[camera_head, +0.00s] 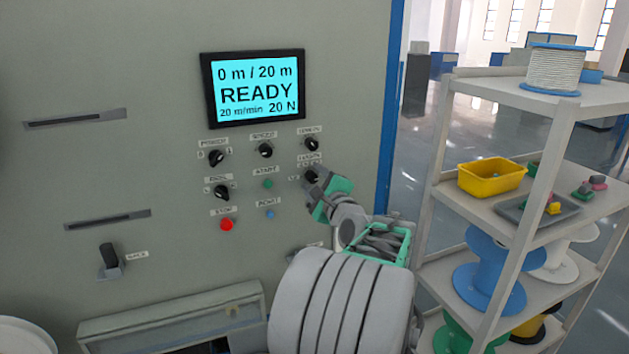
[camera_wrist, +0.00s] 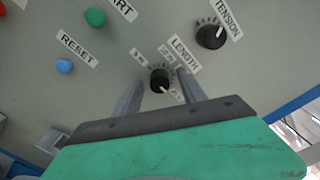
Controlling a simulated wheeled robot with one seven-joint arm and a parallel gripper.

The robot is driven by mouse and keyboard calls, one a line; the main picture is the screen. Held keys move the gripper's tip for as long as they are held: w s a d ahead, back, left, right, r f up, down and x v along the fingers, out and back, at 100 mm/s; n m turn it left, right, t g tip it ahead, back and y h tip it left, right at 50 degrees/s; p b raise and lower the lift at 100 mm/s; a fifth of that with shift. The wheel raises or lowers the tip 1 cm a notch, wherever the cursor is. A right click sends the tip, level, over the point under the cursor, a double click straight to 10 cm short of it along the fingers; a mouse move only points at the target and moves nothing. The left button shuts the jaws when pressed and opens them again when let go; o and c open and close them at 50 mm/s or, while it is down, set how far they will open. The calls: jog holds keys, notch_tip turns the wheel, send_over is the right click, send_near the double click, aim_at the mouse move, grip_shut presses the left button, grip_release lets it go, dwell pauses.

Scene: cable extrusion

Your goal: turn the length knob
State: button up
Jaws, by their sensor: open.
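The length knob (camera_wrist: 160,79) is a small black dial with a white pointer mark, below its LENGTH label in the wrist view. In the head view the knob (camera_head: 310,175) shows at the lower right of the control panel, partly covered by my gripper (camera_head: 319,183). In the wrist view my gripper (camera_wrist: 160,86) is open, with one finger on each side of the knob. Gaps show between the fingers and the knob, and I cannot tell how far the tips reach along it. The screen (camera_head: 257,88) reads 0 m / 20 m, READY, 20 m/min, 20 N.
The tension knob (camera_wrist: 211,36) is up and right of the length knob. A green start button (camera_wrist: 95,17) and a blue reset button (camera_wrist: 65,67) are to the left. A red stop button (camera_head: 226,224) sits lower left. A shelf rack (camera_head: 492,208) with spools stands right.

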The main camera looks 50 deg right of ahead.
jog(key=b+v, duration=0.2)
jog(key=v, duration=0.5)
jog(key=shift+s+a, duration=0.2)
jog(key=shift+s, duration=0.15)
